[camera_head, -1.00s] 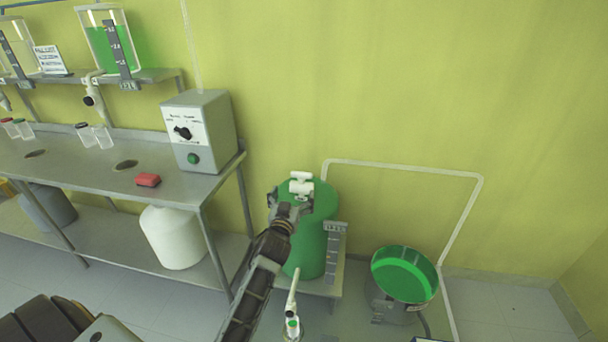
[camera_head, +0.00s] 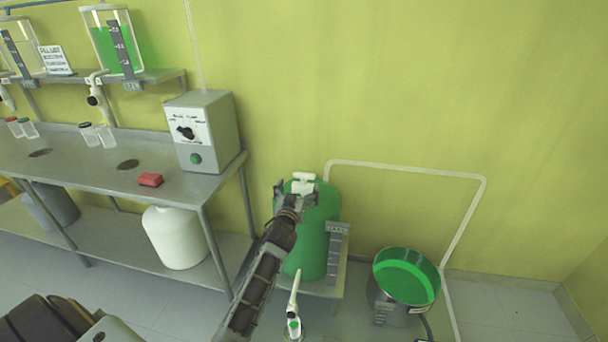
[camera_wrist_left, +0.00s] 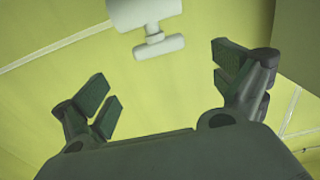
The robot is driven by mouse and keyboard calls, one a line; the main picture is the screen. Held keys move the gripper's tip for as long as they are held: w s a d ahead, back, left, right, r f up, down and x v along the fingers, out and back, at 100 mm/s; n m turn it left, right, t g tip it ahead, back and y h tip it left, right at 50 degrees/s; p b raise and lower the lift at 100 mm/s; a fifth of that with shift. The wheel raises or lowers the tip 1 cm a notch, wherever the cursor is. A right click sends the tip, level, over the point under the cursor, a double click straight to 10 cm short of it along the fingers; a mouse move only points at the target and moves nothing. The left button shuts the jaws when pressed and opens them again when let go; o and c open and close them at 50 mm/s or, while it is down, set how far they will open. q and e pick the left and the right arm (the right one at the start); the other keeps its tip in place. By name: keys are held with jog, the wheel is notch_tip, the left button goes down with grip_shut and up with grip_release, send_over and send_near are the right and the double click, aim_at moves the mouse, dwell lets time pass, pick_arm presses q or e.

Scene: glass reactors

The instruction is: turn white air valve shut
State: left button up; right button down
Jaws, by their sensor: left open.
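The white air valve (camera_head: 303,182) is a T-shaped white fitting on top of the green tank (camera_head: 318,240). In the left wrist view the valve (camera_wrist_left: 148,20) is at the top edge, with a white body and a narrow neck to a short crossbar handle. My left gripper (camera_head: 297,193) is open and empty just in front of the valve, its fingers spread to either side. In the left wrist view the crossbar lies beyond the gap between the fingertips (camera_wrist_left: 165,82), not between the pads. Part of the valve is cut off there. My right gripper is out of view.
A white-green fitting (camera_head: 293,308) stands in front. White pipe runs along the wall.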

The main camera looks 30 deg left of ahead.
aim_at(303, 175)
pick_arm(q)
jog(key=shift+x, duration=2.55)
jog(key=shift+b+x, duration=0.4)
jog(key=shift+x, duration=1.25)
jog(key=shift+w+a, duration=0.15)
jog(key=shift+w, duration=0.45)
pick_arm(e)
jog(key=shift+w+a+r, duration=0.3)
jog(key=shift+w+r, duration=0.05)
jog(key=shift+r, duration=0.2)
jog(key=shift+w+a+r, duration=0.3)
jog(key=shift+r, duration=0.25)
pick_arm(q)
jog(key=c, duration=1)
